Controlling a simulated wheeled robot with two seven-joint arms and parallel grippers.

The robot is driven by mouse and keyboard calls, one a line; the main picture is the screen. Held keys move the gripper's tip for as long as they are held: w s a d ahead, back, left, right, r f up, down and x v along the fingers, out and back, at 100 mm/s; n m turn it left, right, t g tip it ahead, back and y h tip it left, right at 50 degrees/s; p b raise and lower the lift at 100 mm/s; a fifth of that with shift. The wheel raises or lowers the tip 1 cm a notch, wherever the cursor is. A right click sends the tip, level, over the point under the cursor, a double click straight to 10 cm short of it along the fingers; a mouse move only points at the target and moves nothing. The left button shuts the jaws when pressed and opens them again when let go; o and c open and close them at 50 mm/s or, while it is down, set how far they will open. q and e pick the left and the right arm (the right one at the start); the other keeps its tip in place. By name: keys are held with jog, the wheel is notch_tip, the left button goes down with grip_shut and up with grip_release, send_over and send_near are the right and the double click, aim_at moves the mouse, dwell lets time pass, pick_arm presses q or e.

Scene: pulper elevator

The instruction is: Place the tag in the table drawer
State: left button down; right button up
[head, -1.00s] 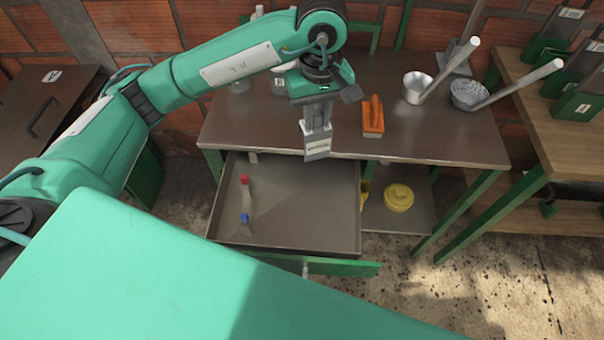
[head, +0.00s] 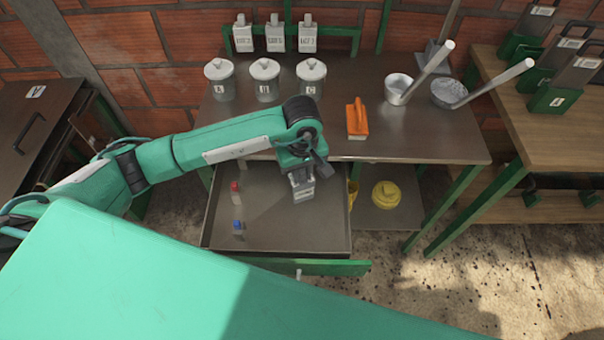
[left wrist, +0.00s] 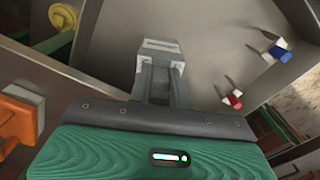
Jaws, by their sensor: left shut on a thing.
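My left gripper (head: 301,190) is over the open table drawer (head: 290,232), toward its right rear part, pointing down. It also shows in the left wrist view (left wrist: 160,68), shut on the tag (left wrist: 158,46), a small pale piece with dark print at the fingertips. In the head view the tag (head: 304,196) shows small below the fingers. I cannot tell whether it touches the drawer floor. A red-capped item (head: 235,188) and a blue-capped item (head: 238,227) lie in the drawer's left part. My right gripper is not in view.
The tabletop (head: 440,145) behind the drawer holds lidded canisters (head: 264,80), an orange-handled tool (head: 357,118) and metal ladles (head: 398,88). A yellow round object (head: 386,194) sits on the lower shelf. The drawer's front middle is clear.

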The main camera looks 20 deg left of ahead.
pick_arm(q)
jog(key=shift+f, duration=1.05)
jog(key=c, duration=1.3)
grip_release()
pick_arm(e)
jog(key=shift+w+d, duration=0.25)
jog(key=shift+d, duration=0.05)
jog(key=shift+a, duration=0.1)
